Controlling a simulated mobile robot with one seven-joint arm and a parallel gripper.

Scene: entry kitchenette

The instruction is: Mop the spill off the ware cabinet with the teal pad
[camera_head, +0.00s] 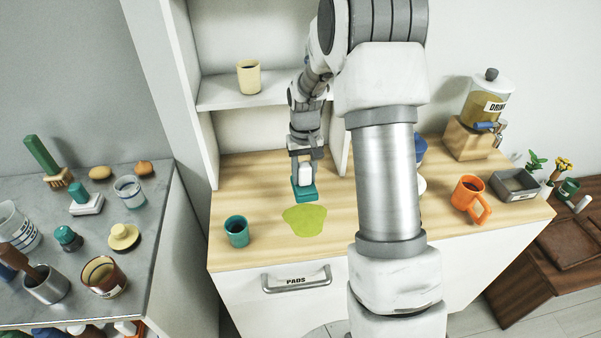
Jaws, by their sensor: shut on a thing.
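The ware cabinet (335,248) has a light wooden top. A flat yellow-green spill (304,220) lies on it near the front middle. My gripper (305,174) is shut on the white handle of the teal pad (304,192). The pad is upright, just behind the spill in the picture. I cannot tell whether the pad touches the wood or hangs slightly above it. My arm hides part of the cabinet top to the right.
A teal cup (237,231) stands left of the spill. An orange mug (469,197), a grey tray (515,185) and a drink dispenser (483,115) stand to the right. A cream cup (249,77) is on the shelf. The grey counter (150,235) at left is crowded.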

